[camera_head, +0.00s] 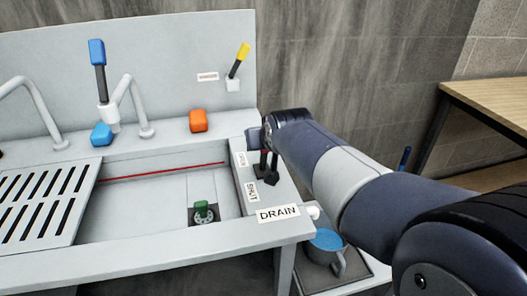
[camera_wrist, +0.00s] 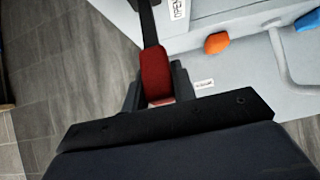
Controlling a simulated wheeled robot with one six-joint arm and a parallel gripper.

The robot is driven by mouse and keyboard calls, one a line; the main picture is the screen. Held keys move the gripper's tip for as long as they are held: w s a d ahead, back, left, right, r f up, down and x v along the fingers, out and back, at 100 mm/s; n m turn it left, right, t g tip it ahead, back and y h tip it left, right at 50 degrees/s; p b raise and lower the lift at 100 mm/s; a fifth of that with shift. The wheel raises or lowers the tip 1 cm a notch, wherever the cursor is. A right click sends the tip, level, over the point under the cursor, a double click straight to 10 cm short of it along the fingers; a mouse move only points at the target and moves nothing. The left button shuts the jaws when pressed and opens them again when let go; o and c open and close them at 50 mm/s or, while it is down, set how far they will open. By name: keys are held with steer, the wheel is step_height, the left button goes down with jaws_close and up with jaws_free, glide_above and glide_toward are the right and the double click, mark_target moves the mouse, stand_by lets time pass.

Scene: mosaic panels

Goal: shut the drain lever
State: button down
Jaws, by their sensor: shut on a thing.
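The drain lever has a red grip and a dark shaft. Its red grip (camera_wrist: 155,74) sits between the fingers of my gripper (camera_wrist: 158,88) in the wrist view, and the jaws are shut on it. In the head view my gripper (camera_head: 264,155) is over the right rim of the sink, and the lever's grip is mostly hidden by it. The lever's dark foot (camera_head: 271,178) shows below, beside the OPEN label (camera_head: 241,158) and the SHUT label (camera_head: 252,191). The DRAIN label (camera_head: 278,213) is on the front right corner.
The sink basin (camera_head: 140,205) holds a drain with a green piece (camera_head: 201,208). An orange block (camera_head: 198,121) and blue block (camera_head: 102,134) sit on the back ledge. A yellow-tipped lever (camera_head: 239,60) and blue-tipped lever (camera_head: 99,70) stand behind. A mug (camera_head: 328,253) stands below right.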

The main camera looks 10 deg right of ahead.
steer(key=shift+s+f+t+b, duration=0.25)
steer(key=shift+s+t+b, duration=0.4)
steer(key=shift+b, duration=0.95)
steer(key=shift+s+f+t+b, duration=0.25)
steer(key=shift+s+t+b, duration=0.35)
steer(key=shift+b, duration=0.95)
steer(key=shift+w, duration=0.1)
steer(key=c, duration=1.2)
jaws_free()
steer(key=shift+o, duration=0.2)
steer(key=shift+r, duration=0.1)
